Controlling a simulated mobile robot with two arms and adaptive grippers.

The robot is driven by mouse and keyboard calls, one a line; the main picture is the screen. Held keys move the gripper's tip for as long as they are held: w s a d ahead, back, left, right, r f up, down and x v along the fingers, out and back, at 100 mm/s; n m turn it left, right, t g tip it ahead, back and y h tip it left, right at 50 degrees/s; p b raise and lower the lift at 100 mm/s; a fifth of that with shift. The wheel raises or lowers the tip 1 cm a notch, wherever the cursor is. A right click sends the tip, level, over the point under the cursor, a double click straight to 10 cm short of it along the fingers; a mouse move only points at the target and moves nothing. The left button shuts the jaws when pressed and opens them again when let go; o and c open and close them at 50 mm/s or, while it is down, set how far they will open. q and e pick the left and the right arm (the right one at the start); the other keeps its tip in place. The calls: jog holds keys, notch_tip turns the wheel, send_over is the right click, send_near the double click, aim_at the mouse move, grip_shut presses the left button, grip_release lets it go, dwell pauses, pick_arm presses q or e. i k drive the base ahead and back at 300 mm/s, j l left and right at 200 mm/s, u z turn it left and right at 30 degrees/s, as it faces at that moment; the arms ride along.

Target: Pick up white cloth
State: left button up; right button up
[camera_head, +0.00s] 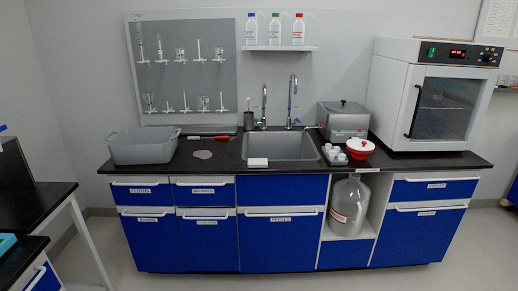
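A small white rectangular item (258,162) lies at the front left edge of the sink (283,150); it could be a folded cloth, but I cannot tell for sure. A flat, irregular greyish-pink patch (203,154) lies on the black counter left of the sink; its material is unclear. The upper left drawer (140,195) has a label that seems to read "cloths", and it is shut, so its inside is hidden. Neither of my grippers is in view.
A grey tub (142,147) stands on the counter's left. A metal box (343,120), a red-and-white bowl (360,148) and an oven (433,95) stand to the right. A large glass bottle (348,207) sits in the open bay. Floor before the blue cabinets is clear; a dark table (32,203) stands left.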

aim_at(251, 163)
jog(key=i+z, duration=0.4)
jog(key=i, duration=0.15)
jog(key=i+z, duration=0.45)
jog(key=i, duration=0.15)
jog(key=i+j+z, duration=0.4)
jog(key=i+l+z, duration=0.15)
jog(key=i+z, duration=0.25)
jog(key=i+j+z, duration=0.1)
jog(key=i+z, duration=0.25)
jog(key=i, duration=0.25)
jog(key=i+u, duration=0.35)
jog(key=i+l+u, duration=0.1)
jog(key=i+u, duration=0.25)
jog(key=i+l+u, duration=0.15)
jog(key=u, duration=0.2)
jog(key=i+u, duration=0.15)
jog(key=u, duration=2.35)
